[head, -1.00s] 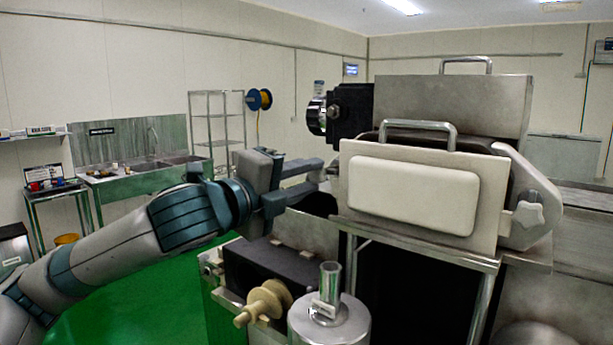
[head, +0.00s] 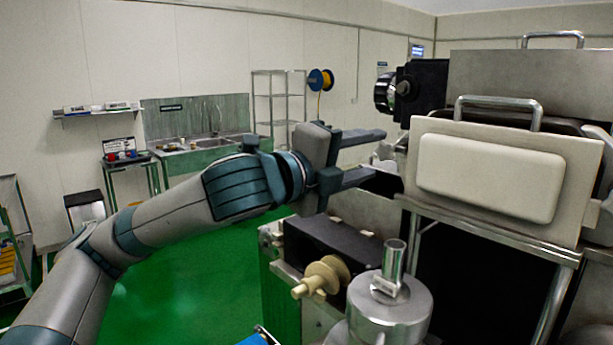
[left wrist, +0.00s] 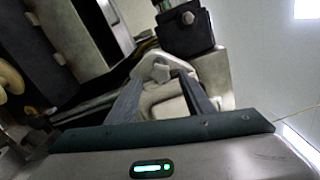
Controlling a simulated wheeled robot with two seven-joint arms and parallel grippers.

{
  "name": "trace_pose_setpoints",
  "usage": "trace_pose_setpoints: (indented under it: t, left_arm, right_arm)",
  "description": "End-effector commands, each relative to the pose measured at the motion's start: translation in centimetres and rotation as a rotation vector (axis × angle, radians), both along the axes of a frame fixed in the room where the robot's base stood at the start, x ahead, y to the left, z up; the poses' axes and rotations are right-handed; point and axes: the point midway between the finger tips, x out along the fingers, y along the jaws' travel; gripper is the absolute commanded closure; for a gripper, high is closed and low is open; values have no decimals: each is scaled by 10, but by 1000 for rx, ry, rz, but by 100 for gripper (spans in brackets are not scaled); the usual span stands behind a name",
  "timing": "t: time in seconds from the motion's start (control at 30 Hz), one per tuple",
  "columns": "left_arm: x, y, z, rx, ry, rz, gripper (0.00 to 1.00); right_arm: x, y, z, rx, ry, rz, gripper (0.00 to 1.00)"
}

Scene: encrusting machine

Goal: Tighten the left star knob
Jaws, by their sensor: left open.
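The left star knob (left wrist: 157,73) is a pale grey lobed knob on the machine's side. In the left wrist view it shows between and beyond the two fingertips. In the head view only a pale part of it (head: 388,154) shows, at the left edge of the white-padded front panel. My left gripper (head: 378,153) is open, one finger above the other, with its tips beside the knob. In the left wrist view the open fingers (left wrist: 160,82) flank the knob; I cannot tell whether they touch it. My right gripper is not in view.
The encrusting machine's front panel (head: 490,178) with its handle stands right of the gripper. Below are a cream spool-shaped part (head: 322,278) and a metal cylinder (head: 390,305). A black block with a round knob (head: 386,93) sits above. Green floor (head: 200,280) is open at left.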

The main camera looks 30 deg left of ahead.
Motion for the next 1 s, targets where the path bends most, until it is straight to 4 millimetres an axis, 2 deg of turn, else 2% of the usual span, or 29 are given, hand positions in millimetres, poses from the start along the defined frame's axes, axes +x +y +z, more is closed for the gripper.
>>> trace_pose_setpoints:
  t: [0.33,0.67,0.93,1.0]
  left_arm:
    - [-63,23,-5,2,-5,1,53]
    - [-85,32,-6,0,-4,2,53]
    - [-117,43,-4,1,-4,1,53]
    - [-124,45,-3,0,-4,1,53]
  right_arm:
    - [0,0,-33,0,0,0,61]
    - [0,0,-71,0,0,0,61]
    - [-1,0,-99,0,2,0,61]
    - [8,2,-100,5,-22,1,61]
